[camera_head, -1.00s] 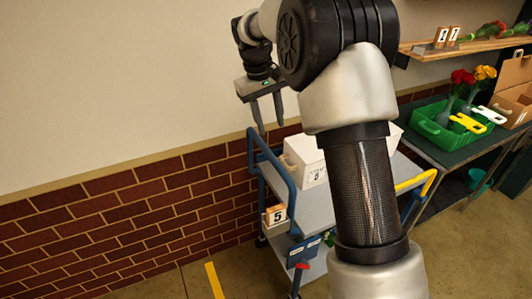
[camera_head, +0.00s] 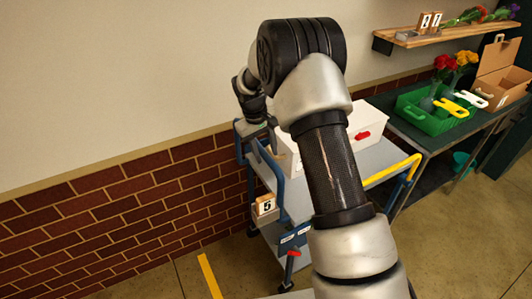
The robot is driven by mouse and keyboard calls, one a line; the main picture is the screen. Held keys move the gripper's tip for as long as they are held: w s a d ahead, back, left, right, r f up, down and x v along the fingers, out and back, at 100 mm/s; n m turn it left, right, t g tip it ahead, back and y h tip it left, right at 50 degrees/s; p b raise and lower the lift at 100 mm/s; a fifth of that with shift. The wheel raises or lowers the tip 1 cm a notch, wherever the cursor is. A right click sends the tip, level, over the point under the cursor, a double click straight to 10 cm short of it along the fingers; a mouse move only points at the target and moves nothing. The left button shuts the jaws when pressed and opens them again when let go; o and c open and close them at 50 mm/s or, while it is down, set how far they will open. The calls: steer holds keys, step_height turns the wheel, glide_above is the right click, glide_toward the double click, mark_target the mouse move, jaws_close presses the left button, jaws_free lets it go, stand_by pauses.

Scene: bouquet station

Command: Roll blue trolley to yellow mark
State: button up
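The trolley has grey decks, a blue handle frame (camera_head: 262,160) at its left end and a yellow handle (camera_head: 392,172) at its right end. It stands beside the brick wall, with a number 5 block (camera_head: 265,205) at its left end. My gripper (camera_head: 268,144) is down at the top of the blue handle. The fingers are partly hidden, so I cannot tell whether they are closed on the bar. A yellow strip (camera_head: 209,276) lies on the floor left of the trolley. My arm covers the trolley's middle.
A white box (camera_head: 367,124) with a red part is on the trolley's top deck. At right, a dark table (camera_head: 418,134) holds a green crate (camera_head: 425,120), flowers and a cardboard box (camera_head: 503,72). A wooden shelf (camera_head: 440,35) is above. Floor is open at front right.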

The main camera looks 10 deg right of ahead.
steer(key=shift+d+f, duration=0.1)
steer(key=shift+f, duration=0.4)
jaws_close()
steer(key=s+a+b, duration=0.1)
steer(key=s+a, duration=0.2)
steer(key=a, duration=0.8)
steer(key=s+a+b, duration=0.1)
steer(key=s+a, duration=0.3)
steer(key=a, duration=0.7)
steer(key=s+a+b, duration=0.1)
steer(key=s+a, duration=0.3)
steer(key=a, duration=0.7)
steer(key=shift+a, duration=0.4)
jaws_free()
steer(key=shift+a, duration=0.15)
